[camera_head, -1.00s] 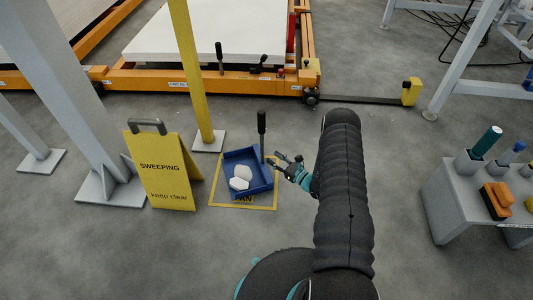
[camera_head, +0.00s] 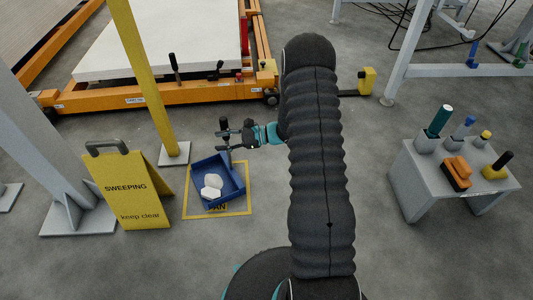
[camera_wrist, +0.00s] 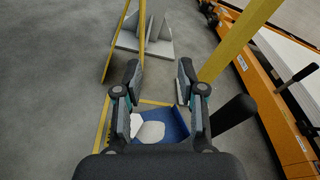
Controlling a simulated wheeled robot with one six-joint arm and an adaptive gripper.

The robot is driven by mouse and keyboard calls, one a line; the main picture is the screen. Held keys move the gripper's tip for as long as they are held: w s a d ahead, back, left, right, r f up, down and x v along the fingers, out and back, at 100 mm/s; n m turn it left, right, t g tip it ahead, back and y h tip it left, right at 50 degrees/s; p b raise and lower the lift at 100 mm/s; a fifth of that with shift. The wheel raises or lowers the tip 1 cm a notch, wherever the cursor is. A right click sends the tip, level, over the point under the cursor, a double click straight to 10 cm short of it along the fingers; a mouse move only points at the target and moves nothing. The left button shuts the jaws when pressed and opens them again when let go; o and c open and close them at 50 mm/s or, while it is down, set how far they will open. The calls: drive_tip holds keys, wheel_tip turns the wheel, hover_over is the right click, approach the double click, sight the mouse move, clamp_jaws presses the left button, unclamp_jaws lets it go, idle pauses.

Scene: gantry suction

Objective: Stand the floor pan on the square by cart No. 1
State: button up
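The blue floor pan (camera_head: 234,190) holds white pieces (camera_head: 212,185) and stands upright over the yellow-outlined square (camera_head: 248,205) marked PAN. It covers part of the outline's far edge. Its black handle (camera_head: 224,123) rises at the back. My gripper (camera_head: 220,141) is at the handle's height in the head view, fingers pointing left across it. In the wrist view my gripper (camera_wrist: 159,75) is open and nothing shows between its fingers. There the handle (camera_wrist: 234,112) stands outside the right finger, and the pan (camera_wrist: 172,124) lies below. The orange cart (camera_head: 150,98) is behind; its label is too small to read.
A yellow SWEEPING sign (camera_head: 130,190) stands left of the square. A yellow post (camera_head: 143,80) rises just behind it. A grey bench (camera_head: 440,185) with tools is at the right. The floor between square and bench is clear, apart from my arm.

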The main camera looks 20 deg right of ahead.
drive_tip(key=s+a+r+n+g+h, duration=0.3)
drive_tip(key=s+r+n, duration=0.2)
drive_tip(key=s+r, duration=0.35)
drive_tip(key=s+a+r+n+g+h, duration=0.3)
drive_tip(key=s+r+n, duration=0.2)
drive_tip(key=s+r, duration=0.3)
drive_tip(key=s+d+r+n+t+h, duration=0.2)
drive_tip(key=s+d+r+n+h, duration=0.2)
drive_tip(key=s, duration=0.4)
drive_tip(key=s+d+r+n+t+h, duration=0.3)
drive_tip(key=s+r+n+h, duration=0.1)
drive_tip(key=s, duration=0.4)
wheel_tip(320, 180, up, 3)
drive_tip(key=shift+s+d+f+t+h, duration=0.2)
drive_tip(key=shift+d+t+h, duration=0.15)
drive_tip(key=shift+h, duration=0.15)
wheel_tip(320, 180, up, 3)
drive_tip(key=p, duration=0.3)
drive_tip(key=shift+r, duration=0.2)
